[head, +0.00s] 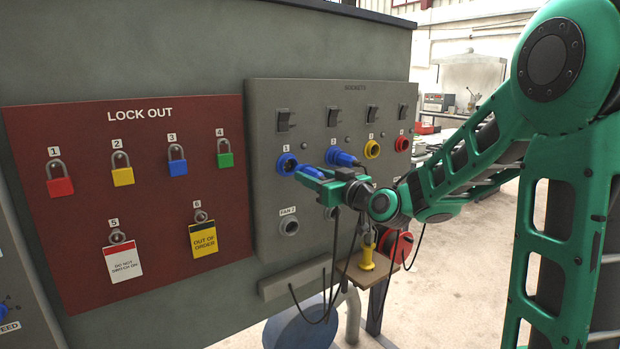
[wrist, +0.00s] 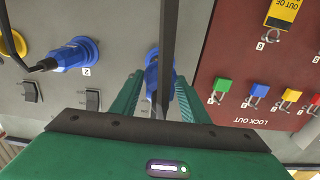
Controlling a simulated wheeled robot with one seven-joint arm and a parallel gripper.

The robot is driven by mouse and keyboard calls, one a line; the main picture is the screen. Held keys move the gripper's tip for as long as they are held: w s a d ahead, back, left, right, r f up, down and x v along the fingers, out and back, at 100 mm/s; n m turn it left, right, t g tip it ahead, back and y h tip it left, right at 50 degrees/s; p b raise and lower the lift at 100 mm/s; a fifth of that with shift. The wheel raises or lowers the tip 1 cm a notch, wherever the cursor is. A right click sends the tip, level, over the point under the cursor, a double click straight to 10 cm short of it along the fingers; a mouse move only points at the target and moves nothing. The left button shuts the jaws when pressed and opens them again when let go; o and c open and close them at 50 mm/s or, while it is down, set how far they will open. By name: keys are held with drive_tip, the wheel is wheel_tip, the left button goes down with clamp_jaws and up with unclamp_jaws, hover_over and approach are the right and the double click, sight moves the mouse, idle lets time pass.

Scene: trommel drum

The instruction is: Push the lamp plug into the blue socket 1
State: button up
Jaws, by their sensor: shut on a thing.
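Blue socket 1 (head: 286,164) is at the upper left of the grey socket panel (head: 262,105), with its round blue rim visible. My gripper (head: 312,178) is shut on a blue plug (head: 309,171) with a dark cable, just in front and to the right of that socket. In the wrist view the blue plug (wrist: 153,75) sits between my two green fingers (wrist: 160,95), and the dark cable crosses in front of it. Socket 1 is mostly hidden behind the plug there. I cannot tell whether plug and socket touch.
A blue plug (head: 342,157) sits at socket 2, close right of my gripper. Yellow (head: 372,149) and red (head: 402,143) sockets are further right. Switches (head: 284,120) are above. A grey fan socket (head: 289,226) is below. Dark cables hang under my gripper near a yellow plug (head: 366,255).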

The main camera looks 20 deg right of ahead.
sight(300, 170)
drive_tip(key=shift+w, duration=0.1)
drive_tip(key=shift+x, duration=2.8)
drive_tip(key=shift+r, duration=0.1)
drive_tip(key=shift+w+a, duration=0.15)
drive_tip(key=shift+w, duration=0.1)
idle(0.5)
drive_tip(key=o, duration=1.5)
drive_tip(key=shift+c, duration=0.2)
drive_tip(key=v, duration=1)
drive_tip(key=shift+s, duration=0.3)
